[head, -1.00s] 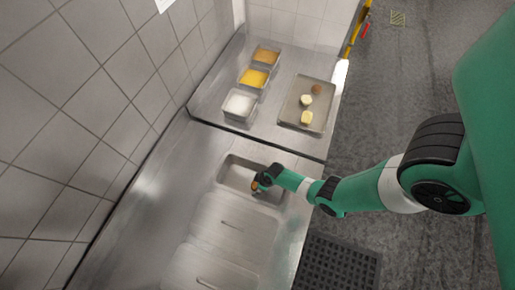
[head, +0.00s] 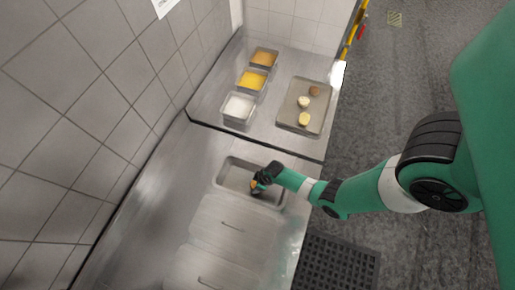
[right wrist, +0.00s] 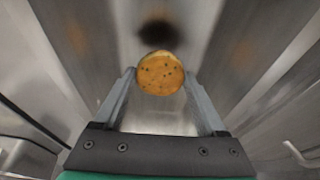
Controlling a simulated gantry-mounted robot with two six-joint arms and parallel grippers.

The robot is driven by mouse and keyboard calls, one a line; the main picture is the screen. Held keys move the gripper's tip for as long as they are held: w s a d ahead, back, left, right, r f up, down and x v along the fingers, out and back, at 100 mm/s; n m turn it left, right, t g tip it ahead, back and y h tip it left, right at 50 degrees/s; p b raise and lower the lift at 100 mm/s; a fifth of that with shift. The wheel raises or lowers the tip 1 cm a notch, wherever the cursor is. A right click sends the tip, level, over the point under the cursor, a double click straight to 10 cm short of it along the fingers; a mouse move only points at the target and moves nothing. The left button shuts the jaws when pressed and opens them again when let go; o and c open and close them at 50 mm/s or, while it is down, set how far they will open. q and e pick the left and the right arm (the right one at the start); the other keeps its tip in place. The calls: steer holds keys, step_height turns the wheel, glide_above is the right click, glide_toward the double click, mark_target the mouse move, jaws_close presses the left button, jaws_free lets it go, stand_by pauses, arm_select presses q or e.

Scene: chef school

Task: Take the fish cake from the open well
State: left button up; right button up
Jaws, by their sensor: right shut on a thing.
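The fish cake (right wrist: 160,74) is a round, orange-brown disc with dark specks, seen between the fingertips in the right wrist view. My right gripper (right wrist: 160,80) is shut on it. In the head view my right gripper (head: 258,184) reaches into the open well (head: 232,164), a steel rectangular recess in the counter. A small orange bit of the cake shows at the fingertips there. I cannot tell whether the cake touches the well floor. My left gripper is not in view.
Two lidded wells with handles, one lid (head: 222,240) nearest, lie beside the open well. Behind are a tray (head: 292,118) with three round pieces and three containers of white (head: 238,106), yellow (head: 252,80) and orange (head: 264,57) contents. A tiled wall stands at left.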

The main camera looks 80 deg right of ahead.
steer(key=s+a+r+p, duration=0.1)
steer(key=s+a+r, duration=0.2)
steer(key=s+a+r+p, duration=0.2)
steer(key=s+a+r, duration=0.1)
steer(key=s, duration=0.1)
steer(key=s+a+r+p, duration=0.1)
steer(key=s+a+r, duration=0.2)
steer(key=r, duration=0.1)
steer(key=shift+s+p, duration=0.3)
steer(key=shift+s, duration=0.05)
